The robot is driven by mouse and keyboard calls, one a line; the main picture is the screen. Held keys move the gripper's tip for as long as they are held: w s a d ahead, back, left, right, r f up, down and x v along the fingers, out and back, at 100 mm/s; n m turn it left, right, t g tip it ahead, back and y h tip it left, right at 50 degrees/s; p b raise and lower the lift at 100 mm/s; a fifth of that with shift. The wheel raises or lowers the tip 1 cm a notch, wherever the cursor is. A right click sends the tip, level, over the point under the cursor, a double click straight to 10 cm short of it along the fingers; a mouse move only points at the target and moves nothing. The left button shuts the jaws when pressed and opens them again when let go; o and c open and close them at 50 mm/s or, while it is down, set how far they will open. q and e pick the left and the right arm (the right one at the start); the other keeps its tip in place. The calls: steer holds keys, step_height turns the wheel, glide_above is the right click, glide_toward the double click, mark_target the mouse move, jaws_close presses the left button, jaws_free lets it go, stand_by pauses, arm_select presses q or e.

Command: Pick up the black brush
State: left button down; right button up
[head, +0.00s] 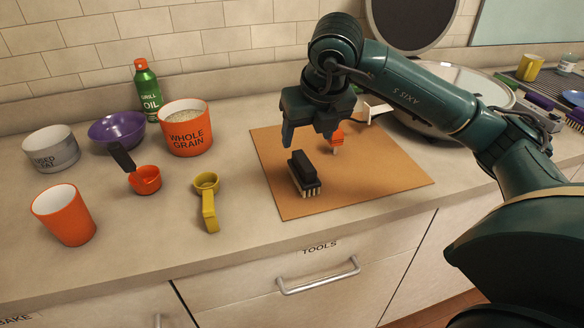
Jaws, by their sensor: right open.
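The black brush (304,174) lies on a brown board (395,180) on the counter, its pale bristles facing down. My right gripper (318,143) is open and empty, pointing down above and slightly behind the brush. Its fingers appear apart from the brush. My left gripper is not in view.
An orange-headed tool (338,138) lies on the board behind the gripper. To the left stand a yellow scoop (208,203), an orange scoop (145,180), an orange cup (64,214), a whole grain canister (185,128), a purple bowl (117,130) and a green oil bottle (147,88).

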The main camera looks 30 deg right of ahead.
mark_target(305, 161)
steer(key=x, duration=0.6)
steer(key=shift+f, duration=0.3)
steer(key=x, duration=0.2)
steer(key=p+x, duration=0.1)
steer(key=x, duration=0.1)
steer(key=shift+s+d+f, duration=0.1)
steer(key=shift+s+d, duration=0.05)
steer(key=shift+s, duration=0.15)
steer(key=shift+w+f, duration=0.3)
steer(key=shift+f, duration=0.3)
steer(key=shift+c, duration=0.4)
steer(key=c, duration=1)
steer(key=shift+r, duration=0.1)
